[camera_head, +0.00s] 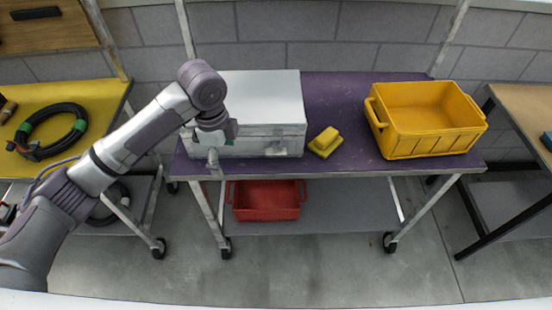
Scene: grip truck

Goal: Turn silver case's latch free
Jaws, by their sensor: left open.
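A silver case (262,98) with its lid down sits on the left part of a purple-topped table (332,94). A latch (276,151) shows low on the right of its front face. My left gripper (213,158) is at the left of the case's front face, pointing down near the table's front edge. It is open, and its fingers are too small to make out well. My left wrist hides the left part of the case front, so I cannot tell whether the gripper touches anything there. My right gripper is not in view.
A yellow sponge-like block (325,142) lies right of the case. A yellow crate (428,146) stands farther right on the table. A red bin (265,212) is on the lower shelf. A yellow-topped table with a coiled black cable (40,117) stands left.

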